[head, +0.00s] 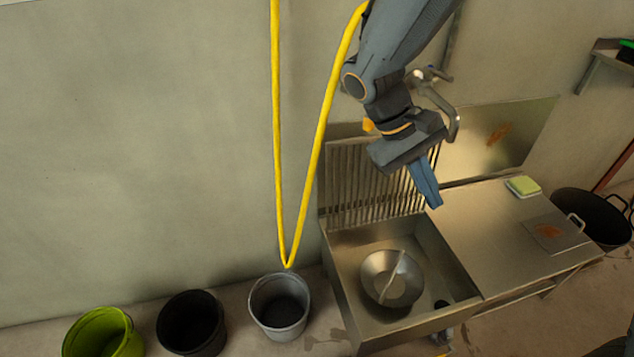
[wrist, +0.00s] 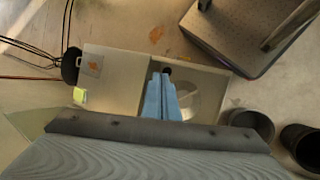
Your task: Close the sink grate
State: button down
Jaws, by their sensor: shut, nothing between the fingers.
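The sink grate (head: 352,185), a panel of metal bars, stands raised, nearly upright, along the back of the sink basin (head: 436,262). The basin below it is uncovered. My gripper (head: 433,203) is shut and empty, its blue fingers pointing down. In the head view it overlaps the right end of the grate; I cannot tell whether it touches. In the wrist view my shut fingers (wrist: 161,80) point over the basin. The grate is not clearly seen there.
A metal bowl (head: 374,283) with a utensil across it sits in the basin. A steel counter (head: 490,240) with a sponge (head: 523,186) lies to the right. A tap (head: 440,97) is behind my gripper. A yellow hose (head: 279,130) hangs at the left, above buckets (head: 280,318).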

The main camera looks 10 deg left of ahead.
jog(key=w+a+f+n+t+h+b, duration=0.2)
jog(key=w+a+f+t+h+b, duration=0.1)
jog(key=w+a+f+b, duration=0.4)
jog(key=w+a+f+n+t+h+b, duration=0.1)
jog(key=w+a+f+t+h+b, duration=0.15)
jog(key=w+a+b, duration=0.5)
jog(key=s+a+f+n+t+b, duration=0.1)
jog(key=a+f+t+b, duration=0.2)
jog(key=a, duration=0.6)
jog(key=s+a+f+t+b, duration=0.15)
jog(key=a+t+b, duration=0.3)
jog(key=a, duration=0.45)
jog(key=shift+t, duration=0.3)
jog(key=b+x, duration=0.3)
jog(key=x, duration=0.7)
jog(key=shift+w+a+r, duration=0.15)
jog(key=shift+w+r, duration=0.05)
